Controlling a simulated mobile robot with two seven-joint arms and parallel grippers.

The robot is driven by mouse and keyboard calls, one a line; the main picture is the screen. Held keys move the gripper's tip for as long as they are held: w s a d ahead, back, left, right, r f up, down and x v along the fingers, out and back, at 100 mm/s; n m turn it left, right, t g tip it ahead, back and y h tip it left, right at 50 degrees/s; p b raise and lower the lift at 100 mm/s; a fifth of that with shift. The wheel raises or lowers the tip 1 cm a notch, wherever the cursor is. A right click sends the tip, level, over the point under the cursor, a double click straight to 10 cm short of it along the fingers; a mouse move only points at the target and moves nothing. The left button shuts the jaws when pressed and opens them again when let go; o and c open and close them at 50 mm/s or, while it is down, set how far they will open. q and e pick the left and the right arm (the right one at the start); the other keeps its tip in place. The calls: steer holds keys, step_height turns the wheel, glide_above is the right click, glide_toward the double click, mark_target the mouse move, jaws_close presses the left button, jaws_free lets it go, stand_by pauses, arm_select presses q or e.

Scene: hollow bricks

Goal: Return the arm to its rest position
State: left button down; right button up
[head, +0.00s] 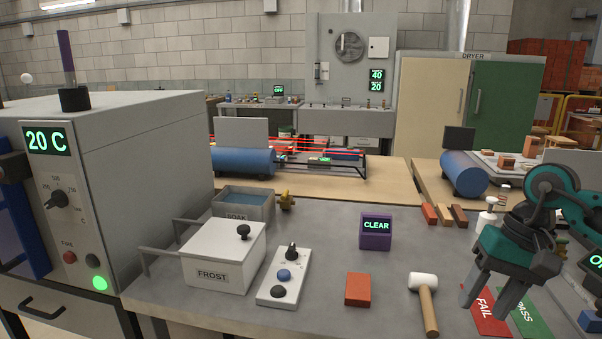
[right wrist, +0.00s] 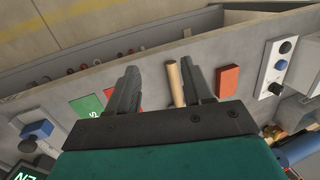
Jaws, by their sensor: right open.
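My right gripper (head: 487,296) comes in from the right in the head view, above the front right of the grey bench (head: 320,240). Its fingers are spread with nothing between them, near the red FAIL card (head: 484,306) and the green PASS card (head: 527,310). In the right wrist view the open gripper (right wrist: 152,85) points at the bench. The mallet's wooden handle (right wrist: 176,83) shows behind the fingers there, with a red brick (right wrist: 228,80) beside it. My left gripper does not show in the head view.
A white-headed mallet (head: 424,290) and a red brick (head: 358,290) lie left of the gripper. A purple CLEAR display (head: 376,230), a control box (head: 284,276), the FROST box (head: 224,258) and the SOAK tank (head: 243,203) stand farther left. Several small bricks (head: 444,214) lie behind.

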steer(key=s+a+f+m+t+y, duration=0.15)
steer(key=a+m+t+y, duration=0.65)
steer(key=a+m+y, duration=1.25)
step_height(320, 180, down, 9)
steer(key=d+m+t+h, duration=0.3)
steer(key=m+t+h, duration=0.85)
steer(key=m, duration=1.75)
steer(key=s+d+f+m+g+h, duration=0.2)
steer(key=s+f+m+g+h, duration=0.2)
steer(key=f+m, duration=0.4)
steer(key=s+d+f+m+g+h, duration=0.2)
steer(key=s+f+m+g+h, duration=0.2)
steer(key=f+m, duration=0.5)
steer(key=s+h, duration=0.2)
steer(key=s, duration=0.1)
steer(key=shift+s+d+f+g, duration=0.25)
steer(key=shift+s+d+g, duration=0.05)
steer(key=shift+d+g, duration=0.1)
